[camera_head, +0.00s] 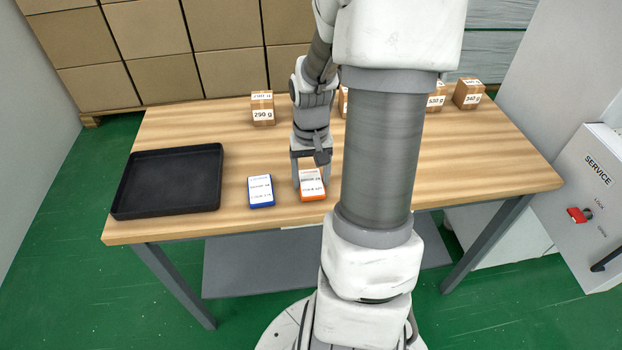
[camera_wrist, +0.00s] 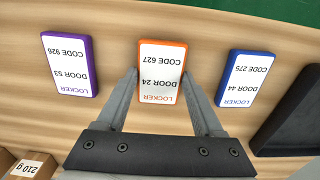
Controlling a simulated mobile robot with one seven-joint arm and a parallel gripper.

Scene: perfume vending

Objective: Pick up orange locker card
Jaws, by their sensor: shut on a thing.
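The orange locker card (camera_head: 312,183) lies on the wooden table near its front edge; its white label reads DOOR 24, CODE 627 in the wrist view (camera_wrist: 161,72). My gripper (camera_head: 310,172) points down at it, with a finger on each side of the card. In the wrist view my gripper (camera_wrist: 161,78) is shut on the card's side edges. The card appears flat on or very close to the table; I cannot tell any gap.
A blue locker card (camera_head: 261,191) lies just left, with a black tray (camera_head: 170,181) beyond it. A purple locker card (camera_wrist: 69,64) shows in the wrist view. Small boxes, including a 290 g box (camera_head: 262,108), stand at the back. A service cabinet (camera_head: 590,205) stands right.

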